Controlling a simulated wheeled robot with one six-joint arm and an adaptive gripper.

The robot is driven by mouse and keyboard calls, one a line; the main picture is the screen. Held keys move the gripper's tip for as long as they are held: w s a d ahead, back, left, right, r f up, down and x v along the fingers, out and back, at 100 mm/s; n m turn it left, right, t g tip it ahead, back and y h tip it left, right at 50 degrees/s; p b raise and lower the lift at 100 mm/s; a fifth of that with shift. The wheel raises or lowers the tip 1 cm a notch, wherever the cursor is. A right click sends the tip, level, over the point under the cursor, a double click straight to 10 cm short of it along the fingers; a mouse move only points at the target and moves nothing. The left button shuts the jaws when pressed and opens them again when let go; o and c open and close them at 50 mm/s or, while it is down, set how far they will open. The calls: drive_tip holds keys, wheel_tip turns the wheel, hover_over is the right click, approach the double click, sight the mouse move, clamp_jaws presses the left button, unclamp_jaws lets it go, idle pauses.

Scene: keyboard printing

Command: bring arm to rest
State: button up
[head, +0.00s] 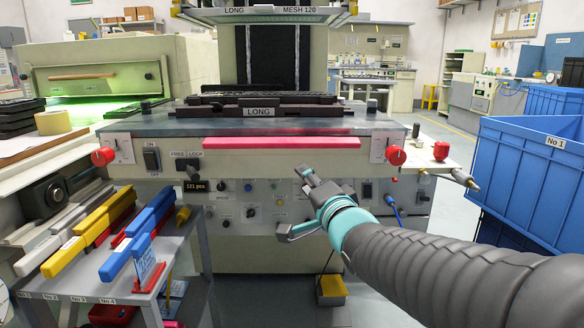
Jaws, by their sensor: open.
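My gripper (292,204) is open, with its fingers spread wide and nothing between them. It is in front of the control panel (238,212) of the printing machine, right of the picture's middle. My arm reaches in from the lower right, with a turquoise band behind the gripper. The gripper's body hides part of the panel. I cannot tell how far the fingers are from the panel.
A red-pink bar (281,143) runs along the machine's front edge. A grey cart (92,283) with coloured squeegees stands at lower left. Blue crates (527,179) stand at right. A yellow foot pedal (331,290) lies on the floor below my gripper.

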drive_tip(key=s+d+f+n+g+h+p, duration=0.1)
drive_tip(key=s+d+f+n+g+h, duration=0.3)
drive_tip(key=f, duration=0.3)
drive_tip(key=s+d+f+n+g+h+p, duration=0.1)
drive_tip(key=s+d+f+n+g+h, duration=0.2)
drive_tip(key=s+f, duration=0.35)
drive_tip(key=s+d+r+n+g+p, duration=0.1)
drive_tip(key=s+d+r+g+p, duration=0.1)
drive_tip(key=s, duration=0.6)
drive_tip(key=s+d+r+n+g+p, duration=0.2)
drive_tip(key=s+p, duration=0.3)
drive_tip(key=s, duration=0.3)
drive_tip(key=shift+s+d+g+y, duration=0.3)
drive_tip(key=shift+d+g, duration=0.1)
drive_tip(key=shift+d, duration=0.1)
